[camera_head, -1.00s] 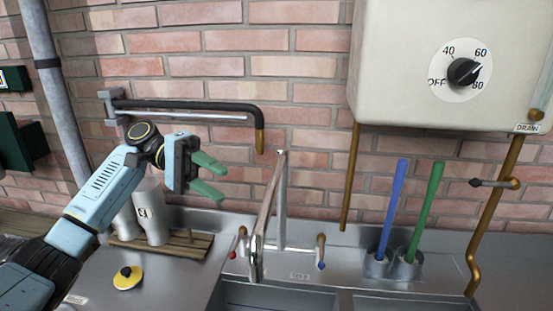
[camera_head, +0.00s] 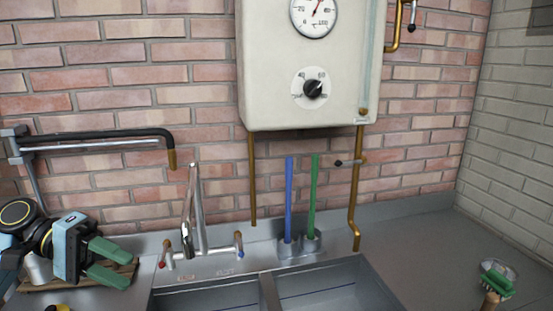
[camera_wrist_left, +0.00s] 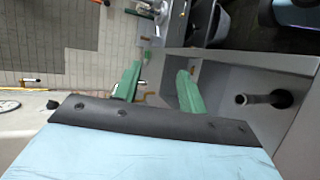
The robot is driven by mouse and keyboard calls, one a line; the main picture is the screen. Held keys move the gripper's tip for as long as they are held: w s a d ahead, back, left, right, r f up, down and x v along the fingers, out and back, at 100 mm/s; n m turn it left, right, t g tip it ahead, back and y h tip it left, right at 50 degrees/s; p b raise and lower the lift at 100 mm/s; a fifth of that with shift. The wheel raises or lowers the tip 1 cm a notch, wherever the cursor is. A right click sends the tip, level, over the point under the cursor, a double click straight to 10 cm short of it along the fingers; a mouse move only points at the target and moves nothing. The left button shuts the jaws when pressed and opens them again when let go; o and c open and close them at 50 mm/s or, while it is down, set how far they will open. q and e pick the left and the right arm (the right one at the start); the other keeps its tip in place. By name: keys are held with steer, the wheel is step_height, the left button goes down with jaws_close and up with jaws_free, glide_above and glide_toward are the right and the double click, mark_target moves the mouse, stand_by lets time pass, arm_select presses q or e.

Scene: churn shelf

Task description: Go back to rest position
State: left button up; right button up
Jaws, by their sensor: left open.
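My left gripper (camera_head: 127,268) is at the lower left of the head view, with its two green fingers apart and nothing between them. It is in front of the brick wall, left of the sink tap (camera_head: 190,215). It covers part of a wooden rack (camera_head: 122,275) and a white bottle behind it. In the left wrist view the green fingers (camera_wrist_left: 160,72) are also spread and empty. My right gripper is not in view.
A steel sink (camera_head: 325,283) is at the bottom middle. Blue (camera_head: 288,195) and green (camera_head: 313,190) rods stand in holders behind it. A cream boiler (camera_head: 270,75) hangs above. A green-topped brush-like object (camera_head: 497,281) is at the lower right. The right counter (camera_head: 425,250) is mostly clear.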

arm_select(q)
steer(key=s+d+f+y, duration=0.1)
steer(key=s+d+f, duration=0.1)
steer(key=f, duration=0.4)
steer(key=s+d+f+y, duration=0.2)
steer(key=d+f, duration=0.1)
steer(key=f, duration=0.4)
steer(key=s+d+f+m+t+y, duration=0.1)
steer(key=s+d+f+y, duration=0.1)
steer(key=f, duration=0.5)
steer(key=shift+s+d+f, duration=0.2)
steer(key=shift+s+d, duration=0.1)
steer(key=shift+d, duration=0.2)
steer(key=s+d+f+t+y, duration=0.2)
steer(key=s+f+y, duration=0.1)
steer(key=s+f, duration=0.3)
steer(key=s+a+t+y, duration=0.3)
steer(key=s+a+y, duration=0.25)
steer(key=s, duration=0.35)
step_height(320, 180, down, 24)
steer(key=g, duration=0.1)
steer(key=s+a+f+g, duration=0.1)
steer(key=s+a+f, duration=0.1)
steer(key=s+f, duration=1.4)
steer(key=shift+s+a+g+y, duration=0.35)
steer(key=shift+s+g, duration=0.05)
steer(key=shift+s, duration=0.5)
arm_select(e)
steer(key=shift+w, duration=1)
